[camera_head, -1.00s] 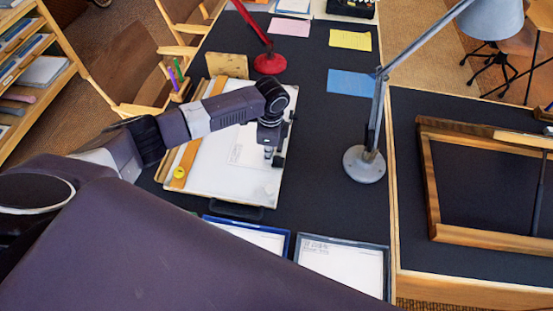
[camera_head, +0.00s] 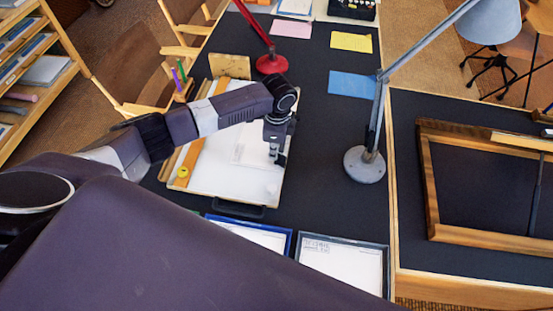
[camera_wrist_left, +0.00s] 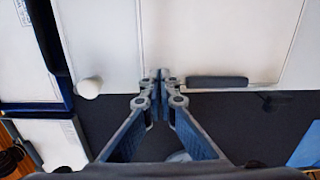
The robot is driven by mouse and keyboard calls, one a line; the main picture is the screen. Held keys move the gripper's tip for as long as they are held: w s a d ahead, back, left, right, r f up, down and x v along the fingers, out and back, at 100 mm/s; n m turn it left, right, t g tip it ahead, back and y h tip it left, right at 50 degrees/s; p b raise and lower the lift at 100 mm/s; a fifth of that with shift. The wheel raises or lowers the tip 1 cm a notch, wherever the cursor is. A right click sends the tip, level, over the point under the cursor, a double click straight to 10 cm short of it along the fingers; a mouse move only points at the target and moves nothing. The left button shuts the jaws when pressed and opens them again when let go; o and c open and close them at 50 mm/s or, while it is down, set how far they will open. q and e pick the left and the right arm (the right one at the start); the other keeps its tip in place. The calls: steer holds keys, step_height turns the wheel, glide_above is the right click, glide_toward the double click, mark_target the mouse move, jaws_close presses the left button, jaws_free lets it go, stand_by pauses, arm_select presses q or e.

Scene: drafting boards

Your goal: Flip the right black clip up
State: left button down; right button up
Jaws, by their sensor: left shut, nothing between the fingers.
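The white drafting board (camera_head: 222,178) lies on the dark table. The black clip (camera_wrist_left: 217,82) lies along the board's right edge in the left wrist view. In the head view my left arm and gripper block most of that edge, and I cannot make the clip out clearly. My left gripper (camera_head: 277,160) points down over the board's right edge. In the left wrist view its fingertips (camera_wrist_left: 160,78) are together and empty, just left of the clip's near end, with a small gap. Whether they touch the board is unclear. My right gripper is not in view.
A pale round knob (camera_wrist_left: 90,88) sits at the board's corner. Blue-framed (camera_head: 252,233) and dark-framed (camera_head: 343,266) trays lie in front. A grey lamp base (camera_head: 364,164) stands right, a red lamp base (camera_head: 271,63) behind. Table between board and grey lamp is clear.

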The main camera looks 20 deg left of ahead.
mark_target(286, 157)
arm_select(q)
steer(key=shift+h, duration=0.5)
steer(key=d, duration=0.4)
steer(key=p, duration=0.1)
steer(key=r+p, duration=0.1)
steer(key=p, duration=0.1)
steer(key=shift+w+d+r, duration=0.1)
steer(key=shift+w+r, duration=0.15)
steer(key=shift+w+a+r+p, duration=0.15)
steer(key=shift+a+r+p, duration=0.1)
steer(key=shift+r+p, duration=0.5)
steer(key=shift+s+a+r+p, duration=0.1)
steer(key=shift+a+r+p, duration=0.15)
steer(key=shift+r+p, duration=0.3)
steer(key=shift+s+a+r+p, duration=0.1)
steer(key=shift+a+r+p, duration=0.1)
steer(key=shift+r+p, duration=0.3)
steer(key=shift+a+r+p, duration=0.1)
steer(key=shift+a+p, duration=0.1)
steer(key=shift+p, duration=0.1)
steer(key=shift+w, duration=0.1)
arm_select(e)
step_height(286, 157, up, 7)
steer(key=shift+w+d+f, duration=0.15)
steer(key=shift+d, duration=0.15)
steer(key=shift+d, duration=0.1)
